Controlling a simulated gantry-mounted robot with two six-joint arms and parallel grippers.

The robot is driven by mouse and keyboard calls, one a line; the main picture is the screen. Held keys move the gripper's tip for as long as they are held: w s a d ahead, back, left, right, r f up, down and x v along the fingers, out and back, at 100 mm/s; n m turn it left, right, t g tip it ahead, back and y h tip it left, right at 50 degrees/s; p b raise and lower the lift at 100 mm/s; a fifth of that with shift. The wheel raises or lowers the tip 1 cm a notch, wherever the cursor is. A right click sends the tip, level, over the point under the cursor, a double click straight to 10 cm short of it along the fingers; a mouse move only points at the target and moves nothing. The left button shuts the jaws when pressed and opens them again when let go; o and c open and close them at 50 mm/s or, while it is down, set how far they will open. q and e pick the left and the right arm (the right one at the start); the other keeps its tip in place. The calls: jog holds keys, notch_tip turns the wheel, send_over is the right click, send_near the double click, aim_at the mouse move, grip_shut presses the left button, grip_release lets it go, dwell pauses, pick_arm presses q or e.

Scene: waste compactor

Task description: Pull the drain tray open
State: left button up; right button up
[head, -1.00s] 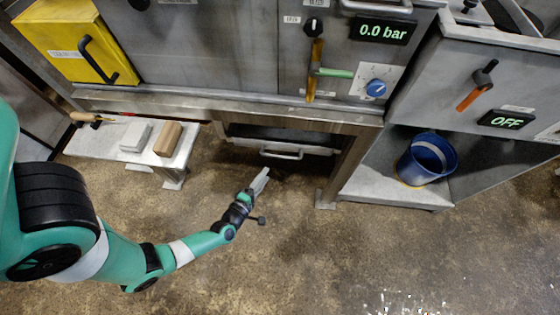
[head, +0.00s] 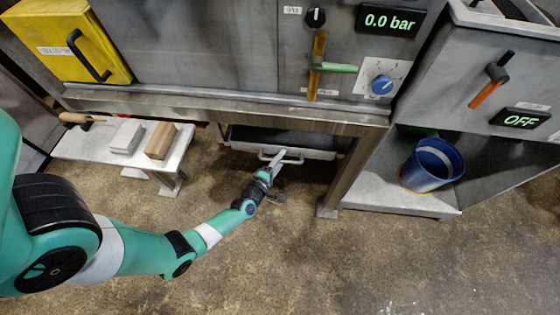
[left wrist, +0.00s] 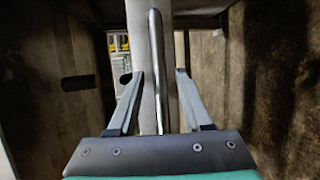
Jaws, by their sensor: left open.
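The drain tray (head: 318,154) is a grey metal drawer low under the machine, with a bar handle (head: 292,161) on its front. My left gripper (head: 277,159) is at this handle, its fingers open. In the left wrist view the handle (left wrist: 156,50) is a thin bright bar running up the picture between the two open fingers of my gripper (left wrist: 159,74), with a gap on each side. The pale tray front (left wrist: 138,30) is behind it. My fingers partly hide the handle in the head view. My right gripper is not in view.
A low bench (head: 85,146) with two blocks stands to the left. A blue bucket (head: 432,165) sits on a shelf to the right. A frame leg (head: 345,180) stands just right of the tray. The floor (head: 300,255) in front is clear.

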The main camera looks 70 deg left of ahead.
pick_arm(q)
grip_shut()
dwell(1.3)
